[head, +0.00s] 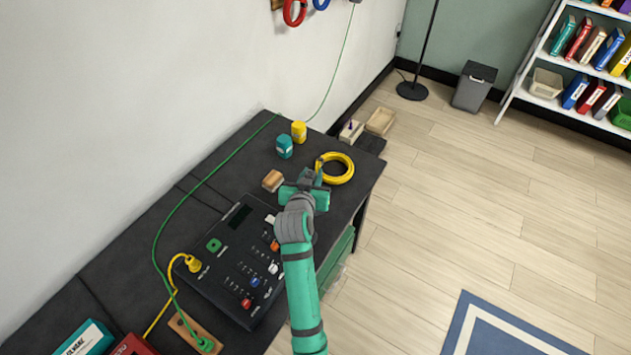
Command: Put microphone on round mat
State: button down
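My gripper (308,180) is over the far part of the dark workbench (230,165), next to a yellow cable coil (347,176). I see it from behind and above, so its fingers are mostly hidden and I cannot tell whether it is open or holds anything. I cannot make out a microphone in this view. I cannot make out a round mat either. My gripper and arm cover part of the bench.
A small wooden block (272,180), a teal jar (284,148) and a yellow jar (299,131) stand near the gripper. The floor at right is largely clear.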

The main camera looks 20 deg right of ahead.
jog(key=shift+w+d+f, duration=0.3)
jog(key=shift+f, duration=0.65)
jog(key=shift+w+d+f, duration=0.35)
jog(key=shift+f, duration=0.55)
jog(key=shift+w+d+f, duration=0.3)
jog(key=shift+f, duration=0.65)
jog(key=shift+f, duration=0.15)
jog(key=c, duration=1.4)
grip_release()
jog(key=shift+c, duration=0.2)
jog(key=v, duration=1.2)
jog(key=shift+a, duration=0.15)
jog(key=shift+w, duration=0.15)
